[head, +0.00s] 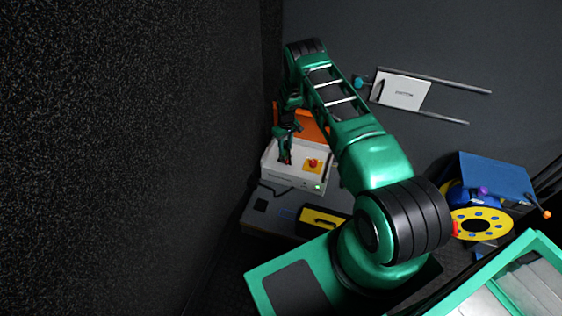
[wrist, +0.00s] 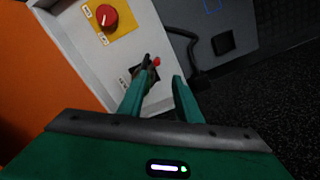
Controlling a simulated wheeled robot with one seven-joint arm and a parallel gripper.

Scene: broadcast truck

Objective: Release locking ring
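My gripper (wrist: 163,82) points at the white face of a box (wrist: 75,20). Its two green fingers stand apart, with the white face showing between them. A small dark fitting with a red end (wrist: 156,62) shows at the tip of the left finger, partly hidden by it. I cannot tell whether this is the locking ring or whether the finger touches it. A red knob on a yellow plate (wrist: 107,16) is on the same box, up and left of the fingers. In the head view my gripper (head: 286,158) is over the left part of the box (head: 291,182).
An orange panel (head: 301,123) stands behind the box. A black cable (wrist: 192,50) runs beside it. A yellow-and-black case (head: 323,221) lies in front. A blue case (head: 495,178) and a yellow disc (head: 477,238) are at the right. A dark wall is close on the left.

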